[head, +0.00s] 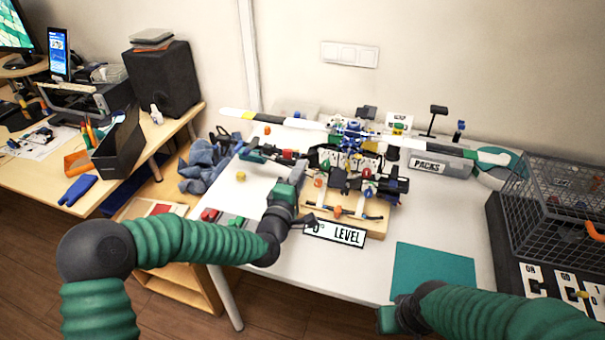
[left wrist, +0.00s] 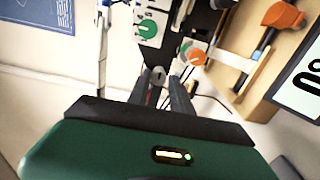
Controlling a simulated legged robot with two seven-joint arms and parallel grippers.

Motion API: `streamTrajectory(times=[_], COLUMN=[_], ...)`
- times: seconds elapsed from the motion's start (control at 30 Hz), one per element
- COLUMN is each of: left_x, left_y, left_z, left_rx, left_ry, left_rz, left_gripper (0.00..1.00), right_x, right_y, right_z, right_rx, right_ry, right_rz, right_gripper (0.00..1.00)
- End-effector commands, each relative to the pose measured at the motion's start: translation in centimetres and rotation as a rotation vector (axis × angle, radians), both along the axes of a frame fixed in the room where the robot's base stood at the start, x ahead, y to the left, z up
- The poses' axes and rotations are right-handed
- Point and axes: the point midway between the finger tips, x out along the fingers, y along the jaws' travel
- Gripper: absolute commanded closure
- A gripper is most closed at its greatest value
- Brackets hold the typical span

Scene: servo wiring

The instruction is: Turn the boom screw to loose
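The wiring rig (head: 350,165), with several coloured knobs and white-faced cards, stands on a wooden base (head: 372,228) on the white table. My left gripper (head: 301,178) is at its left front side. In the left wrist view its two dark fingers (left wrist: 162,84) point at the rig, with a narrow gap between them. A small grey round part (left wrist: 158,73) shows at the fingertips; I cannot tell whether they touch it. An orange knob (left wrist: 197,57) and a green knob (left wrist: 148,29) are close by. I cannot tell which part is the boom screw. My right gripper (head: 390,318) is low by the teal mat, its fingers hidden.
A "0° LEVEL" sign (head: 335,234) stands in front of the base. A grey "PACKS" box (head: 440,165) is behind on the right. A wire basket (head: 560,195) stands at the right edge. The teal mat (head: 432,272) is bare.

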Motion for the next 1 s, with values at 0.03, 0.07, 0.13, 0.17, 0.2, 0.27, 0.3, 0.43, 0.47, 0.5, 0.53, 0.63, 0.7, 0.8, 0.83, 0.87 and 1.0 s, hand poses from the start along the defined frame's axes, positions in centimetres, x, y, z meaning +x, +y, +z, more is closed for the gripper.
streamTrajectory(times=[0.03,0.07,0.13,0.17,0.2,0.27,0.3,0.43,0.47,0.5,0.53,0.63,0.7,0.8,0.83,0.87,1.0], left_x=[0.0,0.0,0.0,0.0,-0.1,-0.1,-0.1,-0.3,-0.5,-0.9,-1.3,-3.4,-5.3,-8.2,-9.1,-9.9,-13.3], left_y=[0.1,0.1,0.0,-0.1,-0.2,-0.3,-0.3,-0.3,-0.2,-0.1,0.1,0.8,1.5,2.5,2.7,3.1,4.2], left_z=[-0.1,-0.1,0.0,0.0,0.0,0.1,0.1,0.2,0.2,0.2,0.2,0.2,0.2,0.1,0.2,0.2,0.1], left_rx=[0.001,0.0,0.0,0.001,0.001,0.002,0.001,0.001,0.001,0.001,0.002,0.003,0.004,0.002,0.002,0.003,0.001], left_ry=[0.002,0.001,0.0,0.0,-0.001,-0.002,-0.003,-0.004,-0.004,-0.003,-0.002,-0.001,0.0,0.001,0.0,-0.001,0.001], left_rz=[0.002,0.001,-0.001,-0.001,-0.002,-0.003,-0.004,-0.005,-0.005,-0.005,-0.005,-0.005,-0.004,-0.004,-0.005,-0.004,-0.003], left_gripper=[0.68,0.64,0.58,0.58,0.58,0.58,0.58,0.58,0.58,0.58,0.58,0.58,0.58,0.58,0.58,0.58,0.58], right_x=[0.0,0.0,0.0,0.0,0.0,0.0,0.0,0.0,0.0,0.0,0.0,0.0,0.0,0.0,0.0,0.0,0.0], right_y=[0.0,0.0,0.0,0.0,0.0,0.0,0.0,0.0,0.0,0.0,0.0,0.0,0.0,0.0,0.0,0.0,0.0], right_z=[0.0,0.0,0.0,0.0,0.0,0.0,0.0,0.0,0.0,0.1,0.1,0.3,0.5,0.7,0.8,0.9,1.1], right_rx=[0.0,0.0,0.0,0.0,0.0,0.0,0.0,0.0,0.0,0.0,0.0,0.0,0.0,0.0,0.0,0.0,0.0], right_ry=[0.0,0.0,0.0,0.0,0.0,0.0,0.0,0.0,0.0,0.0,0.0,0.0,0.0,0.0,0.0,0.0,0.0], right_rz=[0.0,0.0,0.0,0.0,0.0,0.0,0.0,0.0,0.0,0.0,0.0,0.0,0.0,0.0,0.0,0.0,0.0], right_gripper=[0.59,0.59,0.59,0.59,0.59,0.59,0.59,0.59,0.59,0.59,0.59,0.59,0.59,0.59,0.59,0.59,0.59])
